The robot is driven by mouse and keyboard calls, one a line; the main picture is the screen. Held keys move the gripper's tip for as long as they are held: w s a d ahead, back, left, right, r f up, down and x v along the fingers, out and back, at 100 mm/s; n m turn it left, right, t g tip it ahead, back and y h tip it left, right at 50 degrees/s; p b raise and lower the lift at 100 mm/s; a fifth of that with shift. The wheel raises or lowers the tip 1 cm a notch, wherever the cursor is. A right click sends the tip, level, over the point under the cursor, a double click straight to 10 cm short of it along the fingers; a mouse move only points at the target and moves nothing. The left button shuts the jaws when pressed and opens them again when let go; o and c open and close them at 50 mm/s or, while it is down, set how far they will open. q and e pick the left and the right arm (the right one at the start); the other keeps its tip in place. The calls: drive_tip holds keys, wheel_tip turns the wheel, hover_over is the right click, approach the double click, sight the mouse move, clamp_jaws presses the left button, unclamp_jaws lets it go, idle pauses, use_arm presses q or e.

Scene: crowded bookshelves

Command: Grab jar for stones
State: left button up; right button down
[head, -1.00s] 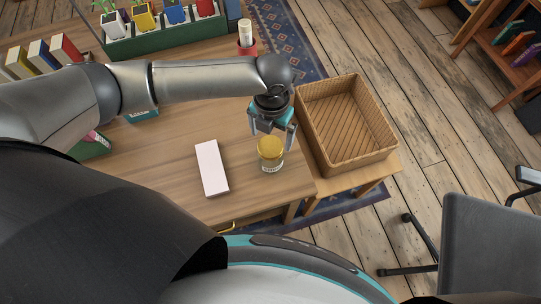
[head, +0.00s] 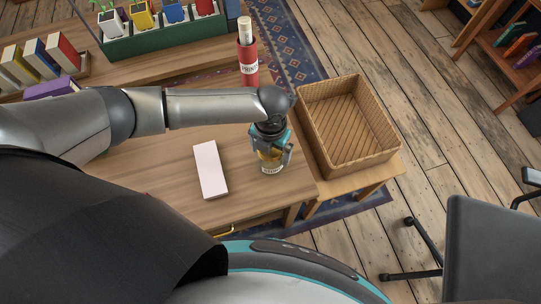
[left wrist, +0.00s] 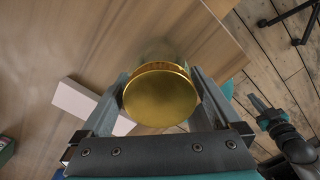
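The jar, with a gold lid (left wrist: 160,97) and a clear body with a pale label (head: 271,168), stands upright near the table's front right corner. My left gripper (head: 273,156) is down over it from above, with one finger on each side. In the left wrist view the lid sits between the two fingers (left wrist: 160,75). The fingers look spread, and I cannot tell whether they touch the glass. My right gripper (left wrist: 265,113) shows small at the right of the left wrist view; its fingers are too unclear to read.
A white box (head: 210,170) lies on the table left of the jar. An empty wicker basket (head: 385,151) stands on a low stand at the right. A red cylinder (head: 248,66) stands behind my left arm. A grey chair (head: 495,245) is at the front right.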

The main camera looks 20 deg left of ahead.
use_arm(q)
drive_tip(key=c, duration=1.2)
drive_tip(key=shift+o, duration=0.2)
drive_tip(key=shift+r, duration=0.1)
